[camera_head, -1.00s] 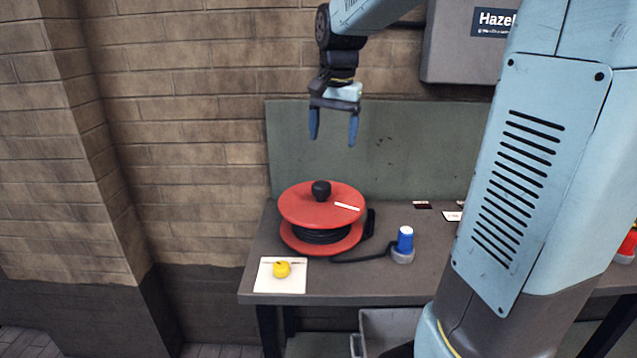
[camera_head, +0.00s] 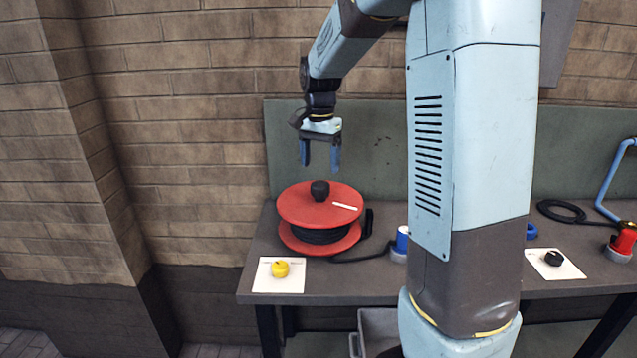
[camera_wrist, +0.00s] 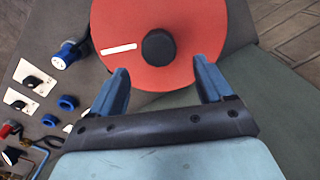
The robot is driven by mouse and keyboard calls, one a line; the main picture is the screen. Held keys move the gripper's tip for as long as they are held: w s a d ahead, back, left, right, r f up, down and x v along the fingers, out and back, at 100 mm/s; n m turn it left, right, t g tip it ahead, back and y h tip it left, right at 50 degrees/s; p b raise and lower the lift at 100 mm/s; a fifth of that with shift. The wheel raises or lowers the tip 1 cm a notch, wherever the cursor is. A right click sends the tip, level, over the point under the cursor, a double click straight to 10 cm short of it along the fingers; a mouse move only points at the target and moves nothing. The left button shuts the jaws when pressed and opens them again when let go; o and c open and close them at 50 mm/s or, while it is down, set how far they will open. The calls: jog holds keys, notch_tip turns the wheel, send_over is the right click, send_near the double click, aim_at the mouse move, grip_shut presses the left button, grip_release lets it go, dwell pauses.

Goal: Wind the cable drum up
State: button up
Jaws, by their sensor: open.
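The red cable drum (camera_head: 297,207) lies flat on the bench at its left part, with black cable (camera_head: 319,236) wound between its two discs. A black knob (camera_head: 320,190) stands up from the top disc, next to a white stripe (camera_head: 345,206). My gripper (camera_head: 320,168) is open and empty, pointing down just above the drum's knob. In the wrist view the knob (camera_wrist: 158,47) lies ahead of and between the open fingers (camera_wrist: 162,85), apart from them, on the red disc (camera_wrist: 195,25). The cable runs right to a blue and white plug (camera_head: 401,240), partly hidden by my arm.
The grey bench (camera_head: 345,285) has a green back panel (camera_head: 375,150). A yellow knob on a white plate (camera_head: 280,270) sits at the front left. A black knob on a plate (camera_head: 554,259) and a red fitting (camera_head: 622,240) stand at right. A grey bin (camera_head: 378,328) is below.

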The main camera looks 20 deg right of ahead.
aim_at(320, 184)
notch_tip(320, 184, down, 7)
jog(key=shift+r, duration=0.2)
dwell(0.3)
grip_shut()
jog(key=shift+r, duration=0.1)
dwell(0.5)
